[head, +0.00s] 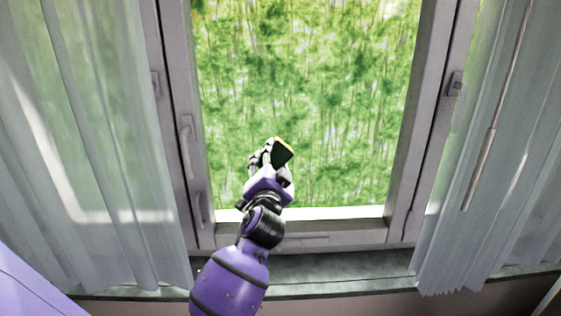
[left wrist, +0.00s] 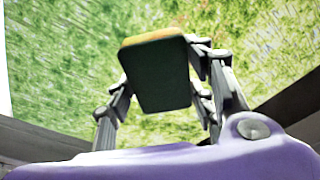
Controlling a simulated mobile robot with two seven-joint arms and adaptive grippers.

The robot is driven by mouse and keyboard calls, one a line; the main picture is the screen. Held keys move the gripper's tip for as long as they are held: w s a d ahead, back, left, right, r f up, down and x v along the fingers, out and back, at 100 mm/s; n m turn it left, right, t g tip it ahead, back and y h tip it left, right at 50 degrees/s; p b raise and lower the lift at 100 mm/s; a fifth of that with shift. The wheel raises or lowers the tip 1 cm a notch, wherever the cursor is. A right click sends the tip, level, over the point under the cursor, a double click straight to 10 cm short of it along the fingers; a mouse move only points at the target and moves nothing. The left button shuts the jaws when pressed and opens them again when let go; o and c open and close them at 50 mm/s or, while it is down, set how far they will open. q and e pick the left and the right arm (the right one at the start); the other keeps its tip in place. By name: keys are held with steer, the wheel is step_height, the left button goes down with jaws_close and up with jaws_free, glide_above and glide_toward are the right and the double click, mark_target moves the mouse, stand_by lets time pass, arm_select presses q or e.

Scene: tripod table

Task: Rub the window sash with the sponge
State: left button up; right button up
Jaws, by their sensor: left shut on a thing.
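The window sash (head: 409,120) is a pale grey-mauve frame around a large pane in the head view. Its right side, bottom rail and part of its left side show. My left gripper (head: 270,155) is in front of the lower pane, between the sash's two sides. It is shut on a sponge (head: 282,151) with a dark green face and a yellow edge. In the left wrist view the sponge (left wrist: 157,78) sits between the fingers, with its dark face towards the camera. I cannot tell whether the sponge touches the pane. My right gripper is not in view.
A sheer curtain hangs at the left (head: 95,150) and another at the right (head: 490,170). A thin rod (head: 482,165) hangs before the right one. Handles (head: 186,140) stick out on the left frame. A grey sill (head: 340,268) runs below the window.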

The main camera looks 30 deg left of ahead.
arm_select(q)
steer(key=shift+s+a, duration=0.45)
steer(key=shift+a, duration=0.2)
steer(key=v, duration=0.6)
steer(key=shift+d+r, duration=0.3)
steer(key=v, duration=0.2)
steer(key=shift+s+d+r, duration=0.1)
steer(key=shift+s+d, duration=0.15)
steer(key=shift+d, duration=0.1)
